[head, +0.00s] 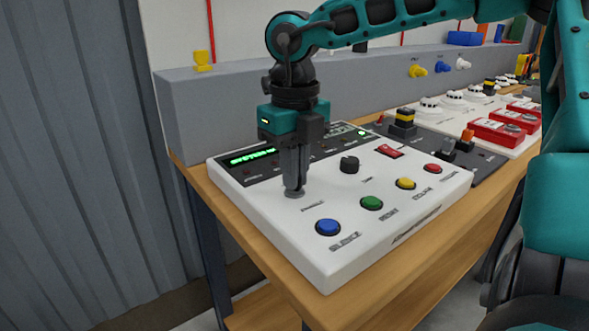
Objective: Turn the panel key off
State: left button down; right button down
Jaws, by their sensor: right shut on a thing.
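The white control panel (258,208) lies on the wooden table. My right gripper (295,190) points straight down over its left part. Its fingers are shut on the panel key (294,194), at a round grey keyswitch base. The fingers hide most of the key, so I cannot tell which way it is turned. A dark strip with a lit green display (252,157) runs along the back of the panel. My left gripper is not in view.
Blue (328,227), green (371,202), yellow (405,184) and red (433,169) buttons line the front. A black knob (349,164) and red rocker switch (390,151) sit right of my gripper. Red boxes (495,131) and white domed devices stand further right. A grey ledge (225,105) backs the table.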

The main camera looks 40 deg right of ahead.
jog(key=c, duration=1.3)
grip_release()
notch_tip(320, 180, up, 13)
jog(key=p, duration=0.3)
